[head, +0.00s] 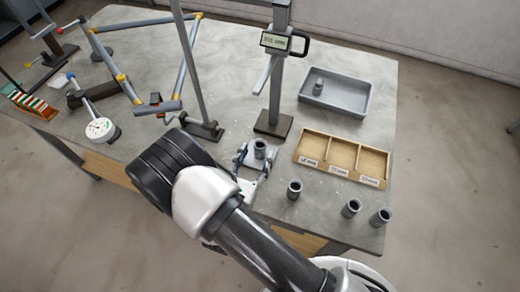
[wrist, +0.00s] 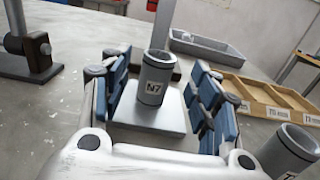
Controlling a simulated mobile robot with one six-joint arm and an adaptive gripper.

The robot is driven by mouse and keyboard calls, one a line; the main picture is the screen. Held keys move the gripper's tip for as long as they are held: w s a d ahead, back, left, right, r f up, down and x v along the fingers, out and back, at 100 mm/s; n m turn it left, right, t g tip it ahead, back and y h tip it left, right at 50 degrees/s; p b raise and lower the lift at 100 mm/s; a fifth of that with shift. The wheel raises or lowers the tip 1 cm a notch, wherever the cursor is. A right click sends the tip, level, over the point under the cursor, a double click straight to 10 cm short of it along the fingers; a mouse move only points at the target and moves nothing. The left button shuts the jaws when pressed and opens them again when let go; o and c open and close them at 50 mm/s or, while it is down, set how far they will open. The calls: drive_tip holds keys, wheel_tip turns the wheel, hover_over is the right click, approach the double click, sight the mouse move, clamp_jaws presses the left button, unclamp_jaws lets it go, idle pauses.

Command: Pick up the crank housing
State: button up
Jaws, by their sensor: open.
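A grey tubular housing (wrist: 155,78) with dark bands and a label reading N7 stands upright on a pale flat plate (wrist: 172,140) in the wrist view. In the head view the same housing (head: 260,148) shows at my gripper. My gripper (wrist: 163,92) is open, with one blue-padded finger on each side of the housing. Gaps show between the housing and both pads, and the gripper is empty. In the head view, my gripper (head: 255,163) is partly hidden behind my arm. The pictures do not confirm which tube is the crank housing.
Similar tubes stand at front right (head: 294,189), (head: 351,208) and (head: 380,217). A wooden three-compartment tray (head: 386,182) lies behind them. A grey bin (head: 345,105) holds another tube. A column gauge (head: 273,125) stands behind my gripper; a bicycle-type frame (head: 185,75) is left.

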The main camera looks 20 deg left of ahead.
sight(258, 150)
drive_tip(key=w+b, duration=0.1)
drive_tip(key=w, duration=0.3)
drive_tip(key=shift+w+d+r, duration=0.1)
drive_tip(key=shift+w+r, duration=0.05)
drive_tip(key=shift+w, duration=0.25)
drive_tip(key=shift+c, duration=0.6)
drive_tip(key=c, duration=1.2)
drive_tip(key=shift+r, duration=0.15)
